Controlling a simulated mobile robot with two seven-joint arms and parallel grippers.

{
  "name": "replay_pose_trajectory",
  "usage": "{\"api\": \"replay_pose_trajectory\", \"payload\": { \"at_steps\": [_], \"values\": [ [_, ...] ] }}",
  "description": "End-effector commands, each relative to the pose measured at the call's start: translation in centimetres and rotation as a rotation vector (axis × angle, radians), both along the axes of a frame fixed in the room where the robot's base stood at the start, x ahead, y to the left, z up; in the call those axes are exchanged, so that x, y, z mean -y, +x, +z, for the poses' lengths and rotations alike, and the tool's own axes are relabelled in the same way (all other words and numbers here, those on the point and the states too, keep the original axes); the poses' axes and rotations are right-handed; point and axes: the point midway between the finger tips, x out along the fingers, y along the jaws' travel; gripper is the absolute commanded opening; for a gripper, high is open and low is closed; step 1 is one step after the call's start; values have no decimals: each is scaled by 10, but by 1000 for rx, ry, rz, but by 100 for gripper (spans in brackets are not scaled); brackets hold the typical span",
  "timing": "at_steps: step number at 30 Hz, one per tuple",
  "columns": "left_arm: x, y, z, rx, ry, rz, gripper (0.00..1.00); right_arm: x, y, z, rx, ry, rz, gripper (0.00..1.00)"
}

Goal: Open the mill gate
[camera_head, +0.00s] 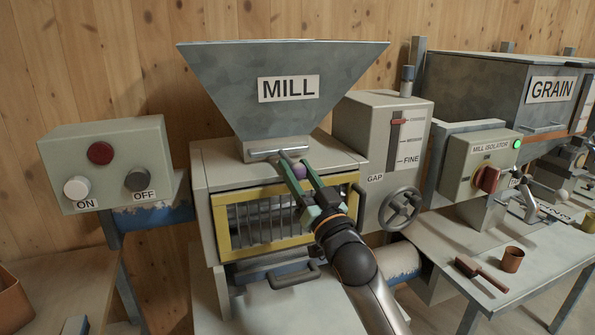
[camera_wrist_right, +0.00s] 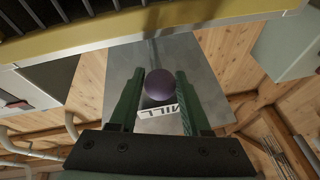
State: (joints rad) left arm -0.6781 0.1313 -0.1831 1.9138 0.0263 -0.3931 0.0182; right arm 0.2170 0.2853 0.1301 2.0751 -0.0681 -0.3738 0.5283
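The mill is a grey box with a large hopper (camera_head: 285,90) labelled MILL on top. A purple ball knob (camera_head: 299,170) sits just below the hopper throat, near a metal bar handle (camera_head: 275,153). My right gripper (camera_head: 296,168) reaches up to it from the front with its green fingers apart. In the right wrist view the knob (camera_wrist_right: 158,85) lies between the two finger tips, with a gap visible on each side. The gate plate itself cannot be made out clearly. My left gripper is not in view.
A yellow-framed grille (camera_head: 228,228) is on the mill's front, below my right gripper. An ON/OFF box (camera_head: 105,165) stands left. A gap scale (camera_head: 380,140) with handwheel (camera_head: 400,209) and a mill isolator (camera_head: 483,165) stand right. A brush (camera_head: 481,273) and cup (camera_head: 512,260) lie on the right table.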

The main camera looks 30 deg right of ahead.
Motion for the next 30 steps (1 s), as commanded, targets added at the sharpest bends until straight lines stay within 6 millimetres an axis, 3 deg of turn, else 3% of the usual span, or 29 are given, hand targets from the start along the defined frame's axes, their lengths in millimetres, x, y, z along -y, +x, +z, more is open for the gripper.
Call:
{"api": "replay_pose_trajectory", "payload": {
  "at_steps": [1,12,30],
  "values": [
    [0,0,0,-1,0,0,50,0,0,0,0,0,0,41],
    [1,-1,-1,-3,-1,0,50,0,0,0,0,0,0,0],
    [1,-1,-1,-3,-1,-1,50,0,0,0,-1,0,0,0]
  ]
}}
